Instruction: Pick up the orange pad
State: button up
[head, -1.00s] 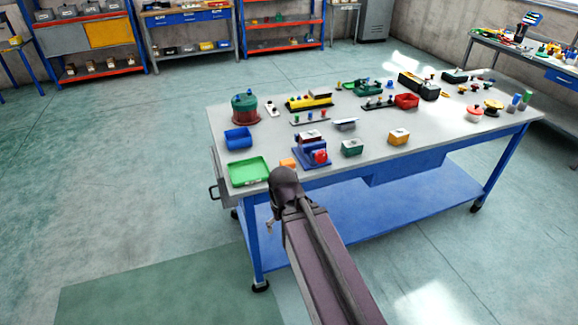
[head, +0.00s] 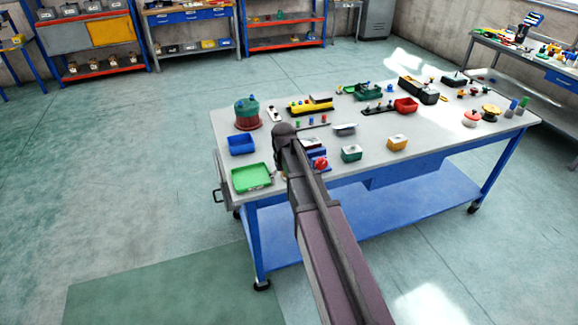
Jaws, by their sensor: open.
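A small orange piece, likely the orange pad, showed on the table near its front left edge a second ago. It is now hidden behind my arm, between the green tray (head: 251,178) and the blue fixture with a red knob (head: 320,163). My arm reaches up over the front left of the table (head: 365,185), its visible top joint above the parts. My gripper is hidden behind the arm, so its place relative to the pad cannot be seen.
A blue bin (head: 241,145) and a green and red drum (head: 247,113) stand at the left. A green box (head: 351,154) and a yellow-orange box (head: 397,143) stand right of the fixture. Bare tabletop lies around these boxes. Shelves line the back wall.

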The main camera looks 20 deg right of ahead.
jog(key=w+d+r+p, duration=0.1)
jog(key=w+d+r, duration=0.1)
jog(key=w, duration=0.4)
jog(key=w+d+r+p, duration=0.2)
jog(key=w+d, duration=0.2)
jog(key=w, duration=0.2)
jog(key=shift+w+r+p, duration=0.3)
jog(key=shift+w+r, duration=0.1)
jog(key=shift+a, duration=0.1)
notch_tip(320, 180, down, 9)
jog(key=b, duration=0.8)
jog(key=shift+r+b, duration=0.2)
jog(key=shift+b, duration=0.1)
jog(key=shift+s+a+f+b, duration=0.1)
jog(key=shift+f+b, duration=2.5)
jog(key=c, duration=1)
